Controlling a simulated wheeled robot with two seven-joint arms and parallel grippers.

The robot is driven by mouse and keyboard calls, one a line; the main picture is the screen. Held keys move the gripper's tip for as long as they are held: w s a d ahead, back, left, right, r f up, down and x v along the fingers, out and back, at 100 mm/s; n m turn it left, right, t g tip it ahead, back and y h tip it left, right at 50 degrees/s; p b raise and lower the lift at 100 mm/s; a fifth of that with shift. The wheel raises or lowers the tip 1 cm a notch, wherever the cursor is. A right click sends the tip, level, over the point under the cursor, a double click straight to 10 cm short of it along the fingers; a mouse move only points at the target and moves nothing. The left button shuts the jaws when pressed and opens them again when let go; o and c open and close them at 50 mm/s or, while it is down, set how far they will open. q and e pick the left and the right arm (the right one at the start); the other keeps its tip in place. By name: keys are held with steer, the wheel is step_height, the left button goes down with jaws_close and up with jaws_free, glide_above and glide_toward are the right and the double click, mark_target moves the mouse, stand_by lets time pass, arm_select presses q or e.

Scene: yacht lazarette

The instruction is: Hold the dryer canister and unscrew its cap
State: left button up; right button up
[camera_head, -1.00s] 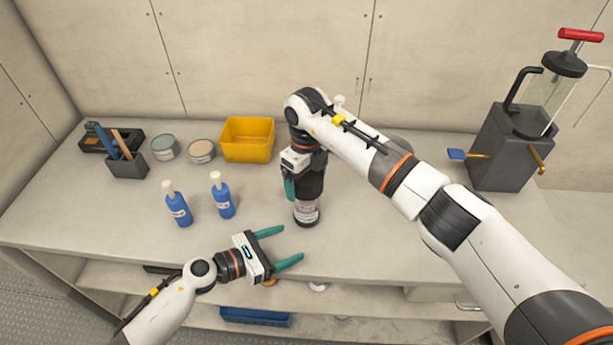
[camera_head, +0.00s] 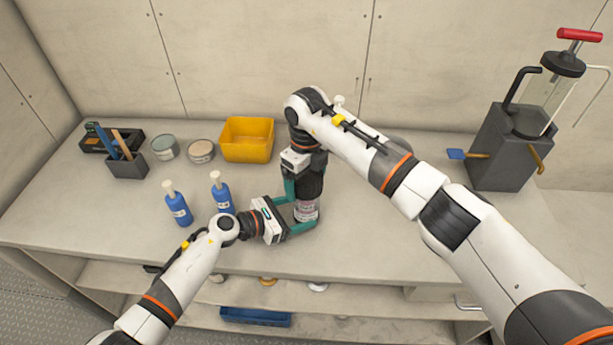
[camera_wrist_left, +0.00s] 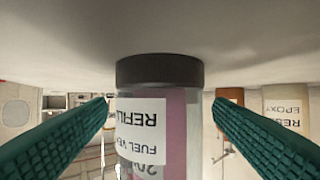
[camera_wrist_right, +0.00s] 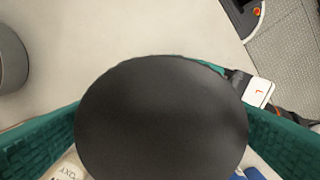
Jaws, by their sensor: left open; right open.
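The dryer canister (camera_head: 306,211) stands upright near the counter's front edge, with a clear pinkish body and white label. It also shows in the left wrist view (camera_wrist_left: 160,125), upside down there, between the open fingers. My left gripper (camera_head: 296,213) is open around the lower body, with a gap on each side in its wrist view. My right gripper (camera_head: 304,185) points down from above and is open around the black cap. The round cap top (camera_wrist_right: 162,118) fills the middle of the right wrist view between the green fingers. Contact there cannot be told.
Two blue pump bottles (camera_head: 179,209) (camera_head: 222,196) stand left of the canister, one close to my left arm. A yellow bin (camera_head: 247,139), two tins (camera_head: 201,151) (camera_head: 165,148) and a tool holder (camera_head: 127,165) stand behind. A grey pump unit (camera_head: 496,150) is at right.

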arm_select(q)
steer(key=shift+x, duration=0.95)
steer(key=shift+c, duration=0.5)
steer(key=c, duration=0.7)
arm_select(e)
steer(key=c, duration=1.1)
arm_select(q)
steer(key=shift+o, duration=0.7)
steer(key=c, duration=0.7)
